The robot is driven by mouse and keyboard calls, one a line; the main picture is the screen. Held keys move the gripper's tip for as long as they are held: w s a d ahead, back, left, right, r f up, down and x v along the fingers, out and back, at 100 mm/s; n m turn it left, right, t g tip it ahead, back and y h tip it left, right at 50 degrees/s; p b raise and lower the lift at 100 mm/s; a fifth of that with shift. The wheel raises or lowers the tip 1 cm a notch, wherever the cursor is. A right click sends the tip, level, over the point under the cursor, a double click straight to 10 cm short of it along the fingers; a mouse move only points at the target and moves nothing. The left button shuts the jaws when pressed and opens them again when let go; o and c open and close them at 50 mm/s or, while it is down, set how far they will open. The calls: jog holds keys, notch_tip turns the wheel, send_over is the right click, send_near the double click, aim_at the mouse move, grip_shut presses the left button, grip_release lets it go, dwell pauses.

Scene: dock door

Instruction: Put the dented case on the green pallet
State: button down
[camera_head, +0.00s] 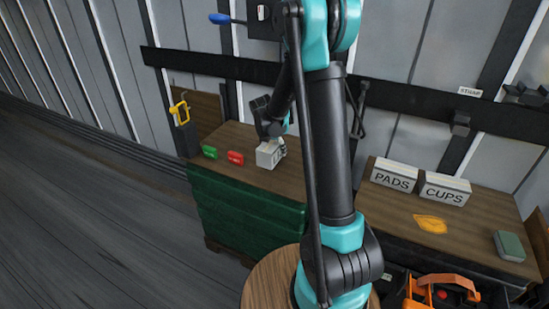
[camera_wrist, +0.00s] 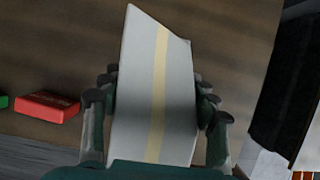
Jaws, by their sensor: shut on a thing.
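The dented case is a pale grey-white box with a yellow tape stripe; it shows in the wrist view (camera_wrist: 145,80) with a cut-in corner at its upper right. In the head view the case (camera_head: 268,154) is at the brown wooden top, near its right part. My gripper (camera_head: 272,135) is above it, and in the wrist view its fingers (camera_wrist: 155,105) press both sides of the case. I cannot tell whether the case touches the surface. A green slatted structure (camera_head: 245,212), perhaps the green pallet, lies under the front of the brown top.
A small green box (camera_head: 210,152) and a red box (camera_head: 235,158) lie left of the case. A right-hand bench holds the PADS box (camera_head: 395,174), the CUPS box (camera_head: 445,189), an orange patch (camera_head: 430,224) and a green block (camera_head: 509,246). Floor at left is clear.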

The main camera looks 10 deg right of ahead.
jog(key=shift+f, duration=2.2)
jog(key=shift+c, duration=2.3)
grip_release()
jog(key=shift+f, duration=0.1)
